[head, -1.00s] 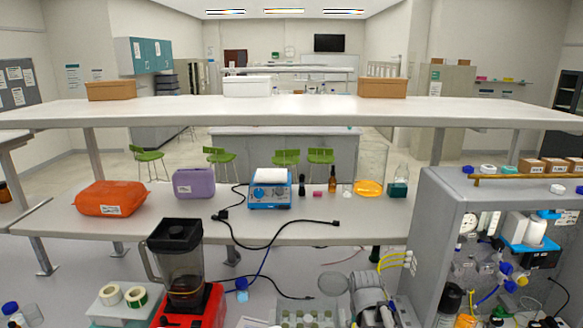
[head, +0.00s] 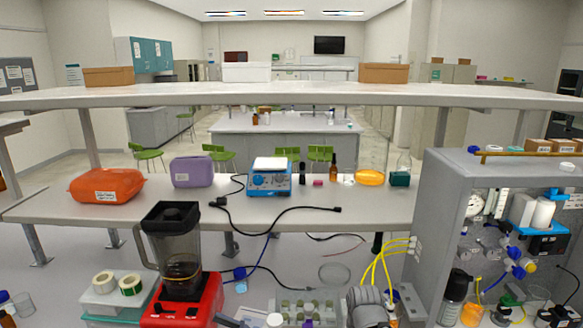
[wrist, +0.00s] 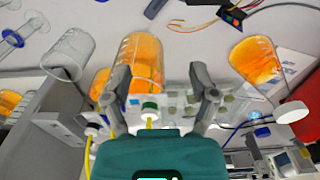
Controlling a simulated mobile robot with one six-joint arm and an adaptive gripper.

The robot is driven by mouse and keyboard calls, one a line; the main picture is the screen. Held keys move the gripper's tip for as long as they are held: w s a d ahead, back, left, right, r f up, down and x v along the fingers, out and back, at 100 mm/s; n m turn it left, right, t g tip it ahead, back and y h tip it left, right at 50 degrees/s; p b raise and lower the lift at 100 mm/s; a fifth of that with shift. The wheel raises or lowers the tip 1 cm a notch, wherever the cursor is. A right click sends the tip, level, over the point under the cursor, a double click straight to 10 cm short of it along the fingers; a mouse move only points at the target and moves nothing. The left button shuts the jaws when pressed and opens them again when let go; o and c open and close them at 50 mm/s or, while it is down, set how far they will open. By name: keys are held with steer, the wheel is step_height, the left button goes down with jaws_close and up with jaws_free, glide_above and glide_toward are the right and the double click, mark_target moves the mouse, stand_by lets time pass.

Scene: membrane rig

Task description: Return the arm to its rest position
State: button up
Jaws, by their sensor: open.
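My gripper (wrist: 160,80) shows in the wrist view with its two grey fingers spread apart and nothing held between them. Its teal body fills the bottom of that view. An orange-filled beaker (wrist: 143,58) lies beyond the left finger, partly hidden by it. A white cap with a green top (wrist: 150,106) shows between the fingers, seemingly below them. In the head view I cannot make out the gripper. A grey rounded shape is at the bottom edge there, and I cannot tell what it is.
The wrist view shows a clear beaker (wrist: 68,55) at left and another orange-filled beaker (wrist: 256,60) at right. The head view shows a red blender (head: 180,268), a long shelf (head: 290,97) across the bench and a grey equipment cabinet (head: 440,200) at right.

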step_height(320, 180, down, 7)
steer(key=s+b, duration=0.1)
steer(key=b, duration=0.4)
steer(key=shift+s+b, duration=0.2)
steer(key=shift+b, duration=0.15)
